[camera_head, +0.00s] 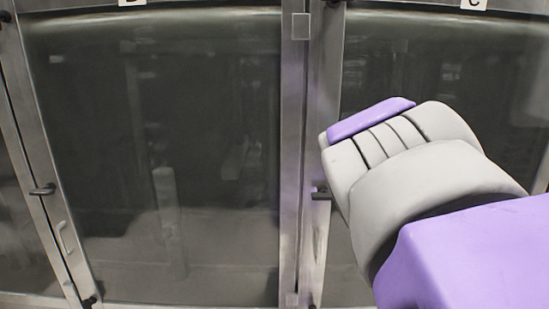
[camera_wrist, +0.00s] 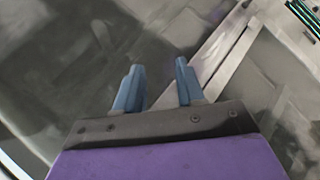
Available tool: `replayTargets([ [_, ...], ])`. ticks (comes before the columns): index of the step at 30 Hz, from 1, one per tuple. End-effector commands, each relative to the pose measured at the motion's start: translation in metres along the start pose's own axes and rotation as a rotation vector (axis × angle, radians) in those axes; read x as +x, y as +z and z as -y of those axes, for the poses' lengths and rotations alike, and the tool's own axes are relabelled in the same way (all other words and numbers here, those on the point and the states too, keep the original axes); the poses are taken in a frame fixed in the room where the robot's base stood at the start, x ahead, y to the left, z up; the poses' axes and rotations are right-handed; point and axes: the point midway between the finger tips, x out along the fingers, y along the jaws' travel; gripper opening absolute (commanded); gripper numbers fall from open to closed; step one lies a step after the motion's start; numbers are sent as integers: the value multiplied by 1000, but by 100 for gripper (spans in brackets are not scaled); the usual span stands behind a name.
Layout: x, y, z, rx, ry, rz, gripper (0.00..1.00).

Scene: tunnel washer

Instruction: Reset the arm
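My arm (camera_head: 420,175), grey and purple, reaches in from the lower right in the head view, in front of the glass doors. Its jaws are hidden there. In the wrist view my gripper (camera_wrist: 158,85) shows two blue fingers standing apart with a clear gap between them. Nothing is held between the fingers. Beyond the fingertips lie a glass door surface and a metal frame strip, apart from the fingers as far as I can tell.
A large glass door (camera_head: 160,160) in a metal frame fills the left and middle. A metal post (camera_head: 293,150) separates it from a second glass door (camera_head: 420,60) behind my arm. Dark handles (camera_head: 43,189) stick out from the frames. A letter C label (camera_head: 474,4) is at the top right.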

Motion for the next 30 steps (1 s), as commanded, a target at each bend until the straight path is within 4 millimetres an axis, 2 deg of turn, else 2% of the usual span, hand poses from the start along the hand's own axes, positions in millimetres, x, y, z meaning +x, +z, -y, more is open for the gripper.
replayTargets([
  [1, 19, 25, 30, 35, -52, 37, 38],
  [3, 37, 54, 65, 89, -127, 89, 38],
  [5, 49, 78, 96, 136, -188, 131, 38],
  [9, 72, 134, 172, 239, -327, 244, 38],
  [14, 84, 198, 263, 349, -478, 389, 38],
  [15, 85, 213, 285, 375, -513, 428, 38],
  [18, 84, 248, 336, 433, -589, 521, 38],
  [21, 80, 275, 377, 476, -648, 602, 38],
  [24, 75, 292, 404, 504, -686, 658, 38],
  [27, 71, 301, 416, 518, -704, 688, 38],
  [30, 69, 303, 419, 523, -709, 697, 38],
])
